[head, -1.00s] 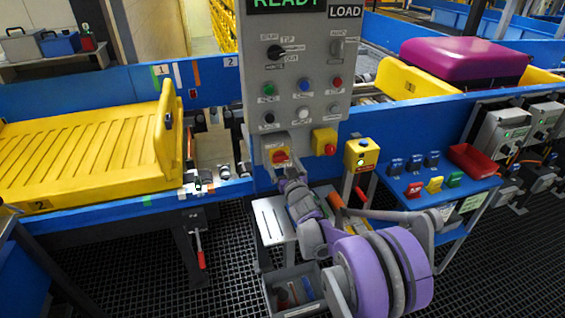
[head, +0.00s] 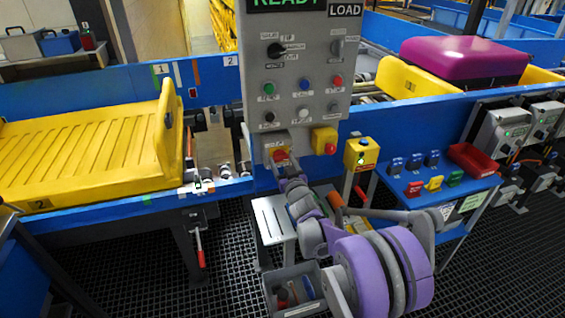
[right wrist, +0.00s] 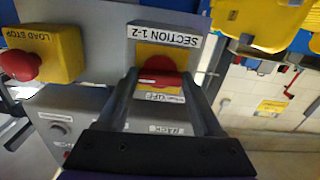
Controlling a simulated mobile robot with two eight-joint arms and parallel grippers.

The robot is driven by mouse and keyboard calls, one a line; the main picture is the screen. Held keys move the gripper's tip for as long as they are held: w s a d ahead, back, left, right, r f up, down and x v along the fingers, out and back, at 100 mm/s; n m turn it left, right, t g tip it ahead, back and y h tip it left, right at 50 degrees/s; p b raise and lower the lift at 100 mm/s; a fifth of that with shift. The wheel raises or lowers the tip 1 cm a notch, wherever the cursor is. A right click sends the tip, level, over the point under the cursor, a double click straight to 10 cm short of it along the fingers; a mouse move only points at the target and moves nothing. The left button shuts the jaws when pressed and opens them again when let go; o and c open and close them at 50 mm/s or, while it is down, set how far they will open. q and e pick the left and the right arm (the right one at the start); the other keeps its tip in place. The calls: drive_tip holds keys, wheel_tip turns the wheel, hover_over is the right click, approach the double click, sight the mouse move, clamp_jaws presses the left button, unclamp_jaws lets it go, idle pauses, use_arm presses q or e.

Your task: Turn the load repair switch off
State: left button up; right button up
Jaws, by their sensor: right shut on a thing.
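A red rotary switch (head: 279,154) on a yellow plate sits low on the grey control panel (head: 296,85). In the right wrist view the red switch knob (right wrist: 160,72) sits under a label reading SECTION 1-2, with an OFF label by its handle. My right gripper (head: 283,165) reaches up to the switch from below. In the right wrist view its two fingers (right wrist: 162,84) are shut on the red handle, one on each side. The fingers partly hide the plate, and I cannot read the switch's exact setting. My left gripper is not in view.
A red load stop button (right wrist: 22,65) on a yellow box is close beside the switch. Another yellow box (head: 361,153) stands to the right. A yellow tray (head: 80,150) is at left; a purple suitcase (head: 465,60) lies at right. A grey bin (head: 297,292) is below.

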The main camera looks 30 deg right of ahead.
drive_tip(key=n, duration=0.4)
drive_tip(key=shift+n, duration=0.4)
drive_tip(key=n, duration=0.8)
drive_tip(key=shift+n+p, duration=0.5)
drive_tip(key=shift+n, duration=1.8)
drive_tip(key=o, duration=1.4)
drive_tip(key=shift+c, duration=0.2)
drive_tip(key=b+v, duration=0.1)
drive_tip(key=v, duration=1)
